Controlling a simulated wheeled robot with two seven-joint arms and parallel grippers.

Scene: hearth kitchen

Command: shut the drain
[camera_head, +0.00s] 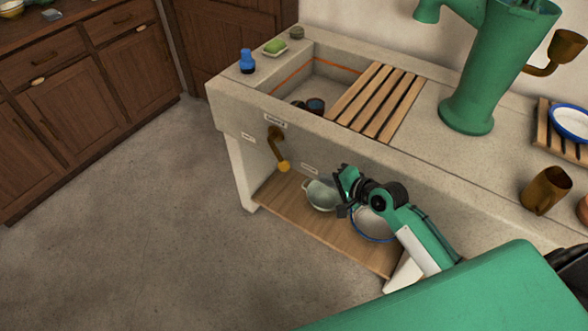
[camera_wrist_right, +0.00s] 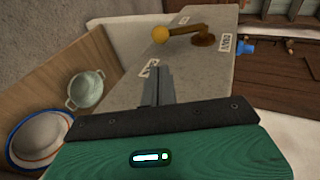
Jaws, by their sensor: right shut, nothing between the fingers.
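The drain lever (camera_head: 278,150) is a brown metal handle with a yellow knob on the front face of the stone sink (camera_head: 225,110). It hangs down from its pivot, leaning slightly right, below a small label that appears to read "DRAIN". Smaller labels, unreadable here, sit to its left and lower right. The lever also shows in the right wrist view (camera_wrist_right: 188,33), beyond my fingertips. My right gripper (camera_head: 343,190) is shut and empty, in front of the sink to the right of the knob and apart from it. Its closed fingers (camera_wrist_right: 156,86) show in the wrist view. My left gripper is out of view.
A wooden shelf (camera_head: 270,196) under the sink holds a pale green pot (camera_head: 320,195) and a blue-rimmed white basin (camera_head: 372,226). A slatted wooden rack (camera_head: 378,100) covers part of the sink basin. A green pump (camera_head: 480,80) stands behind. The floor at left is clear.

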